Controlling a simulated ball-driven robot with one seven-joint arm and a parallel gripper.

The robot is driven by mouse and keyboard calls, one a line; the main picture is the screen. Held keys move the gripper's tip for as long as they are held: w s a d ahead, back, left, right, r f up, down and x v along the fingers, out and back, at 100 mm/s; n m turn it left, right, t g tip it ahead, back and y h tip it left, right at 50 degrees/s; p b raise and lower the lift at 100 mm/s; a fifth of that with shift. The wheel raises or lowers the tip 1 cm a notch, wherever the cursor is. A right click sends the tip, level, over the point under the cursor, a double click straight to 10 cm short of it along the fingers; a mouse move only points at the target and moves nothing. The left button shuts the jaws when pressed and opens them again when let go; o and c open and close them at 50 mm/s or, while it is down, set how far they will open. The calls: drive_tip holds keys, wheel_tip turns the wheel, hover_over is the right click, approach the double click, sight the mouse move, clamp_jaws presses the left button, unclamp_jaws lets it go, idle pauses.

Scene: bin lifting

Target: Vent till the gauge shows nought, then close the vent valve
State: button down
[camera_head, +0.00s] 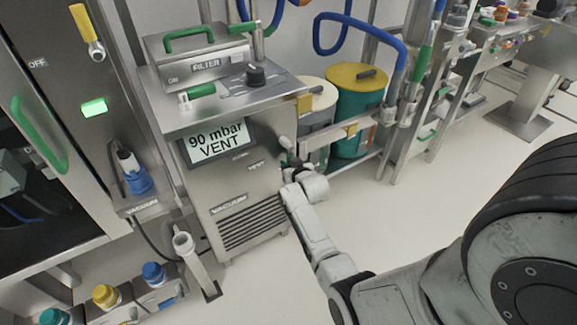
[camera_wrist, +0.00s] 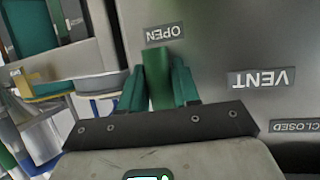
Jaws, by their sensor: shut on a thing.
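The gauge display (camera_head: 217,142) on the steel vacuum cabinet reads "90 mbar VENT". My gripper (camera_head: 289,163) is at the cabinet's right front edge in the head view, where the vent valve is mostly hidden by it. In the wrist view my gripper (camera_wrist: 158,88) has its two teal fingers shut on the green vent valve handle (camera_wrist: 158,75). The handle's end lies beside the OPEN label (camera_wrist: 164,33), which appears upside down. The VENT label (camera_wrist: 261,78) and the CLOSED label (camera_wrist: 294,127) are to the right, away from the handle.
The cabinet top carries a FILTER box (camera_head: 195,55), a black knob (camera_head: 255,75) and a green-handled lever (camera_head: 201,90). A green drum with a yellow lid (camera_head: 357,76) and a paler drum (camera_head: 314,110) stand right of the cabinet. The floor in front of the drums is clear.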

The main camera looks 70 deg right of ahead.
drive_tip(key=shift+s, duration=0.1)
drive_tip(key=c, duration=0.9)
unclamp_jaws()
drive_tip(key=p+v, duration=0.2)
drive_tip(key=v, duration=0.8)
drive_tip(key=shift+s+a+r, duration=0.2)
drive_tip(key=shift+a+r, duration=0.05)
